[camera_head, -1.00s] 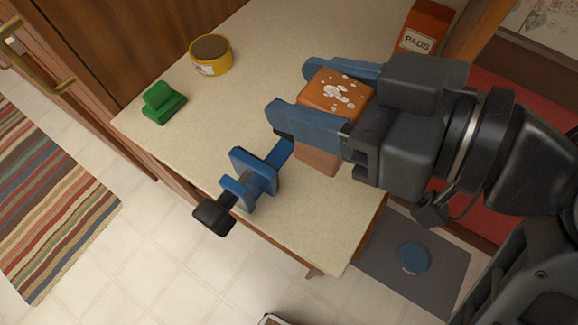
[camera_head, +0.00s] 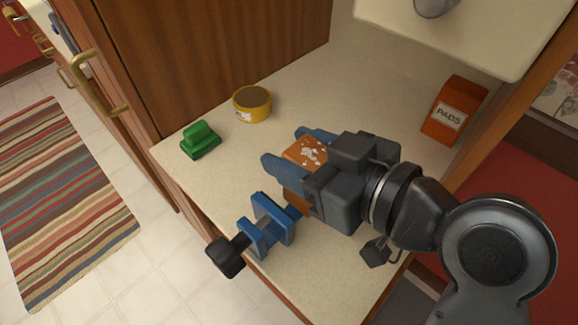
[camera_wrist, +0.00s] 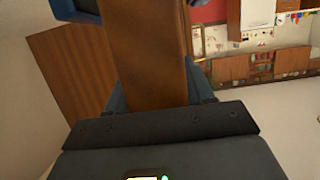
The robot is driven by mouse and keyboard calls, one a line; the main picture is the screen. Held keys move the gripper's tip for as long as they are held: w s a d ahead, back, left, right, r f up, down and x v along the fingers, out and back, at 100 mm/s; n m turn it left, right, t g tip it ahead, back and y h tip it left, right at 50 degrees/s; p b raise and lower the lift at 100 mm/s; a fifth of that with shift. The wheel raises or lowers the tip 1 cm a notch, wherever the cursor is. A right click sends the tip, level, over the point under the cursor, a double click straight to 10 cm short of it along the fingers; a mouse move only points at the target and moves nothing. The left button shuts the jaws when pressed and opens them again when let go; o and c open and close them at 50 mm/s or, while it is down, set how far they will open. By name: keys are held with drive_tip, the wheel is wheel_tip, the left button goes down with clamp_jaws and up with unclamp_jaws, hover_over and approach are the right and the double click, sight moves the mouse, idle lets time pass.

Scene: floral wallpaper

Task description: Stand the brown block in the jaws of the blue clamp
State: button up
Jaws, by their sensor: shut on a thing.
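The brown block (camera_head: 296,173) has white specks on its top and is held upright between the blue fingers of my gripper (camera_head: 298,160). In the wrist view the block (camera_wrist: 152,50) fills the upper middle between the fingers. The blue clamp (camera_head: 272,220) is fixed at the counter's front edge, with a black knob (camera_head: 226,256) sticking out in front. The gripper and block are just behind and right of the clamp in the head view. The gripper hides part of the clamp's far end, and I cannot tell whether the block touches it.
A green block-like tool (camera_head: 200,141) and a yellow tin (camera_head: 252,104) stand on the counter (camera_head: 330,85) to the left and back. An orange PADS box (camera_head: 455,112) stands at the right. A cream shelf or basin (camera_head: 450,35) overhangs the back. The counter between is clear.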

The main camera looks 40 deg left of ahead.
drive_tip(key=shift+w+a+f, duration=0.1)
drive_tip(key=shift+a+f, duration=0.2)
drive_tip(key=shift+f, duration=0.55)
drive_tip(key=shift+s+a+f, duration=0.1)
drive_tip(key=shift+a+f, duration=0.15)
drive_tip(key=shift+f, duration=0.55)
drive_tip(key=shift+w+a+f, duration=0.1)
drive_tip(key=shift+a+f, duration=0.2)
drive_tip(key=shift+f, duration=0.55)
drive_tip(key=shift+f, duration=0.2)
drive_tip(key=o, duration=0.9)
drive_tip(key=shift+r, duration=0.15)
